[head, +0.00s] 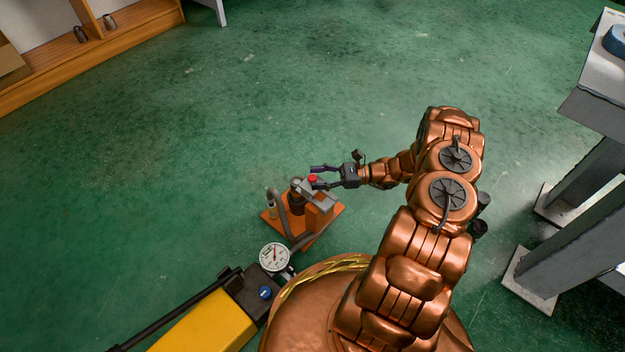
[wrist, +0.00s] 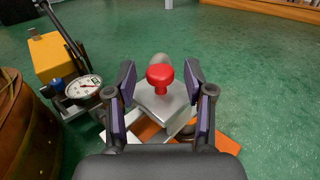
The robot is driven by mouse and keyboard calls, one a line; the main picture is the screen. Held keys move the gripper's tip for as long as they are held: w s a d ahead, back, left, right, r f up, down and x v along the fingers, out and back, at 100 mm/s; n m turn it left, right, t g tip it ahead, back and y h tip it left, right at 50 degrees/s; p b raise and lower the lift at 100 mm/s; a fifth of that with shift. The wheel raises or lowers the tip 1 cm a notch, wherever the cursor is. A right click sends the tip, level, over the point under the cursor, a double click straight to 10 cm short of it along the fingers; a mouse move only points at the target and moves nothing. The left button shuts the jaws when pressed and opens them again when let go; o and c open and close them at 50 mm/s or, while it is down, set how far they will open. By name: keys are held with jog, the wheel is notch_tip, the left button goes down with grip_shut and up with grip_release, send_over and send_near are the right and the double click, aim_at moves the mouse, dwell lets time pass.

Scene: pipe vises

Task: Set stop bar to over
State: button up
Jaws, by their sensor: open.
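A grey metal bar (head: 319,191) with a red knob (head: 313,178) sits on top of a small device with an orange base plate (head: 334,216). I take this bar to be the stop bar. In the wrist view the red knob (wrist: 160,74) stands upright on the grey bar (wrist: 158,110), between my finger pads. My gripper (head: 316,175) is open, with one finger on each side of the knob. A visible gap separates each pad from the knob. Part of the bar and device is hidden behind my gripper in the wrist view.
A grey-legged table (head: 575,240) stands at right, a wooden shelf (head: 100,45) at upper left. The green floor between is clear.

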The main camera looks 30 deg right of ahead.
jog(key=shift+x, duration=0.95)
grip_shut()
